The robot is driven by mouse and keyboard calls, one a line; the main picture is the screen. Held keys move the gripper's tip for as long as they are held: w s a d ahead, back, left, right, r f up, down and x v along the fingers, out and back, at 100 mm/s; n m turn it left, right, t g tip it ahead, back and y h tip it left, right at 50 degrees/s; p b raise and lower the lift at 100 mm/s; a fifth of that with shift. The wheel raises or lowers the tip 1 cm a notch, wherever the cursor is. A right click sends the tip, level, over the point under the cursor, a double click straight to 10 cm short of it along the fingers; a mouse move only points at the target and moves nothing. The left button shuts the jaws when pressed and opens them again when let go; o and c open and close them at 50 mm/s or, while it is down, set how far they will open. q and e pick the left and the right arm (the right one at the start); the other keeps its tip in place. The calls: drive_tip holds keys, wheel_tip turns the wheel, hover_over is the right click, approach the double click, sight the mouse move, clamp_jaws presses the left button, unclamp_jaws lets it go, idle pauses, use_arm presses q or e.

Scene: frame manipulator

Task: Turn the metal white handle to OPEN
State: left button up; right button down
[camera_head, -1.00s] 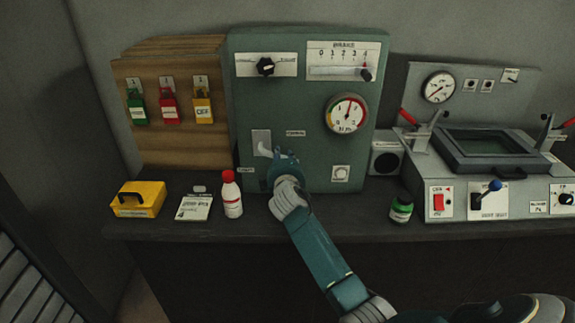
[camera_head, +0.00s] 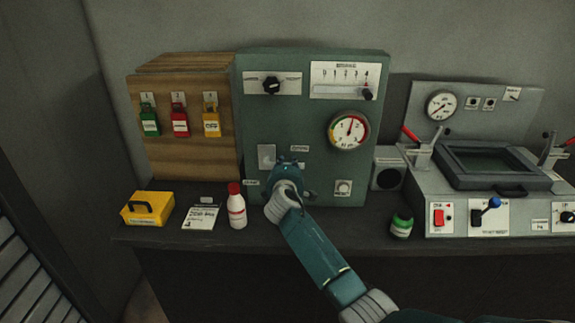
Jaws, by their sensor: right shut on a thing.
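The green panel box (camera_head: 312,130) stands on the dark bench against the wall. A pale plate (camera_head: 267,155) is on its lower left front, with small labels on either side of it. The white handle at that spot is hidden behind my right gripper, apart from what may be slivers too small to tell. My right gripper (camera_head: 289,165) is pressed up close to the panel there, its arm coming from the lower right, and is shut on the handle. Its fingertips are mostly hidden by its own wrist. My left gripper is not in view.
The panel also bears a black knob (camera_head: 271,85), a slider (camera_head: 367,94) and a dial gauge (camera_head: 348,130). A red-capped bottle (camera_head: 237,208) stands close left of my wrist. A green jar (camera_head: 401,226) stands to the right, with bare bench between.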

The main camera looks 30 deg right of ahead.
drive_tip(key=shift+d+r, duration=0.3)
drive_tip(key=shift+r, duration=0.2)
drive_tip(key=c, duration=1.5)
unclamp_jaws()
drive_tip(key=shift+w+f, duration=0.1)
drive_tip(key=shift+o, duration=0.2)
drive_tip(key=shift+f, duration=0.25)
drive_tip(key=v, duration=1.2)
drive_tip(key=shift+d+f, duration=0.1)
